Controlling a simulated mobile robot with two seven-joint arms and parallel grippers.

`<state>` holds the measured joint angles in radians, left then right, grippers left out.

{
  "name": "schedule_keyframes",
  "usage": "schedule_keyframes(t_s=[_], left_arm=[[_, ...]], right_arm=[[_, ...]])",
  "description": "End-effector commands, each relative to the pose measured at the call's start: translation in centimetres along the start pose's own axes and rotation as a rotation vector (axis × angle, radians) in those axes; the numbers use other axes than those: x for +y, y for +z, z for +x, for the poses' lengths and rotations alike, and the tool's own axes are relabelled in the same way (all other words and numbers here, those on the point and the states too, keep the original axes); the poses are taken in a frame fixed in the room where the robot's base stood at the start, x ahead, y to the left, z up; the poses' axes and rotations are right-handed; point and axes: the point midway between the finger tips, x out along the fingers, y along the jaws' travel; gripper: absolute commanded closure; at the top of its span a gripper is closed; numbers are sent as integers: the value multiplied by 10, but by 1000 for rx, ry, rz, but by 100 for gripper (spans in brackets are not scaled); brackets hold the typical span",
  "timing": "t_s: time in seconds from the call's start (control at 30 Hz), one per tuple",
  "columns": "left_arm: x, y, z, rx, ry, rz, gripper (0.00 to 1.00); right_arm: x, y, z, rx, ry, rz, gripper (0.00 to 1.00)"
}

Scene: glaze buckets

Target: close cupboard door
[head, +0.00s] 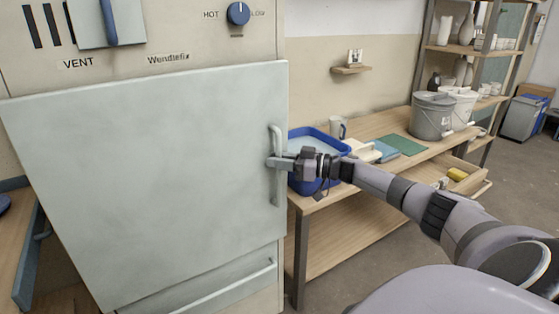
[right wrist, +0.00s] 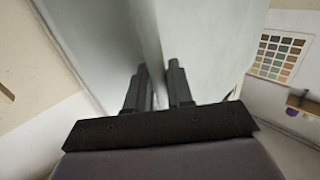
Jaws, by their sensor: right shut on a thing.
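The cupboard door (head: 140,180) is a large pale grey-green panel at the left of the head view, with its upright bar handle (head: 279,150) near its right edge. The door lies close to the front of the cream cupboard body (head: 200,45). I cannot tell if a small gap remains at its edge. My right gripper (head: 279,162) is shut on the handle about midway down. In the right wrist view the two dark fingers (right wrist: 158,75) stand on either side of the handle bar (right wrist: 148,35), with the door surface behind. My left gripper is not in view.
A wooden bench (head: 330,195) stands right of the cupboard with a blue tub (head: 310,138), a mug (head: 337,127), a green mat (head: 402,145) and a grey bucket (head: 431,117). Its drawer (head: 450,190) is pulled open. A lower drawer front (head: 225,290) lies below the door.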

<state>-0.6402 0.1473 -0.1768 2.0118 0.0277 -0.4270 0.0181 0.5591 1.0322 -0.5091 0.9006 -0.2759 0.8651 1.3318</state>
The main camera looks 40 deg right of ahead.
Motion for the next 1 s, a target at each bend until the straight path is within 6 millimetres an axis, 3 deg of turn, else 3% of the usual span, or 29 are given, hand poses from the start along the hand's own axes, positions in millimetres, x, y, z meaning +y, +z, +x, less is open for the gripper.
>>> schedule_keyframes(t_s=[0.23,0.27,0.3,0.67,1.0], left_arm=[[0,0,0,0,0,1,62],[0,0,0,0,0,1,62],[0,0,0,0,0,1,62],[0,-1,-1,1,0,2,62],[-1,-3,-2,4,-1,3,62]], right_arm=[[6,-7,2,14,23,-3,100],[6,-7,2,15,23,-3,72],[6,-7,2,15,23,-2,62],[6,-8,-5,17,24,-1,62],[3,-5,-46,6,14,-5,62]])
